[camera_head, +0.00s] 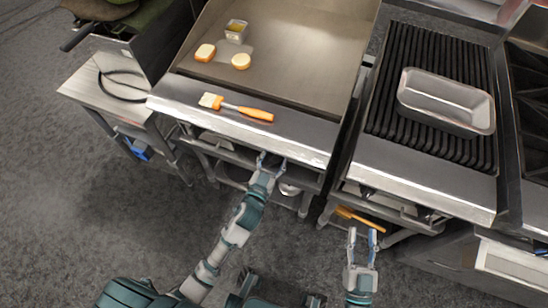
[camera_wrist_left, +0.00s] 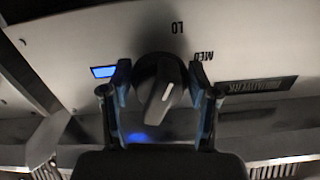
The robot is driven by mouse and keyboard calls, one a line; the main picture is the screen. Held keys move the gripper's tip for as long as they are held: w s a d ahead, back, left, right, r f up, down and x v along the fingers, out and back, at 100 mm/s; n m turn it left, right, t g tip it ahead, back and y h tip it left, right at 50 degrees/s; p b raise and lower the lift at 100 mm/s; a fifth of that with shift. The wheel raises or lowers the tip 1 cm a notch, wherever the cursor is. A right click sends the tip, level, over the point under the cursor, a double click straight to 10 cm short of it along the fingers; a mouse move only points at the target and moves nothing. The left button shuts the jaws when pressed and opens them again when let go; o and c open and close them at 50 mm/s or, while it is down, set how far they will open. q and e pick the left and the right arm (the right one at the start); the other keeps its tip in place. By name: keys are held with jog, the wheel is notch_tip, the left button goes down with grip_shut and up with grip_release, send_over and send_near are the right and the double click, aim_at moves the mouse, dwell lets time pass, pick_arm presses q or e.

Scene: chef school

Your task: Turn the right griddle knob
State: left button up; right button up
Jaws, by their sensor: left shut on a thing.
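The griddle (camera_head: 290,50) is the flat steel plate in the head view, with its front panel below the ledge. A dark knob (camera_wrist_left: 160,95) on that panel shows in the left wrist view, with LO and MED printed around it. My left gripper (camera_head: 271,160) is at the right part of the griddle's front. The head view hides the knob. My right gripper (camera_head: 365,240) is open and empty, held in front of the neighbouring grill.
On the griddle are two bread-like pieces (camera_head: 205,53) and a small container (camera_head: 236,31). A brush with an orange handle (camera_head: 237,107) lies on the front ledge. A metal pan (camera_head: 446,103) sits on the ribbed grill (camera_head: 385,110). The floor at left is clear.

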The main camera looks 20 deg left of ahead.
pick_arm(q)
jog(key=shift+r+m, duration=0.25)
jog(key=shift+m, duration=0.05)
jog(key=m+p, duration=0.2)
jog(key=m, duration=0.1)
jog(key=shift+a+r+p, duration=0.1)
jog(key=shift+p, duration=0.2)
jog(key=m+p, duration=0.2)
jog(key=m, duration=0.3)
jog(key=shift+m+p, duration=0.4)
jog(key=shift+m, duration=0.9)
pick_arm(e)
jog(key=s+d+f+g+h, duration=0.1)
jog(key=s+f+g, duration=0.1)
jog(key=f+g, duration=0.3)
jog(key=s+d+f+g+h, duration=0.2)
jog(key=s+f+g, duration=0.1)
jog(key=f+g, duration=0.3)
jog(key=shift+s+f, duration=0.3)
jog(key=shift+f, duration=0.55)
pick_arm(q)
jog(key=shift+f, duration=0.2)
pick_arm(e)
jog(key=shift+d, duration=0.1)
pick_arm(q)
jog(key=o, duration=0.8)
jog(key=shift+o, duration=0.3)
pick_arm(e)
jog(key=shift+f, duration=0.1)
jog(key=shift+d, duration=0.1)
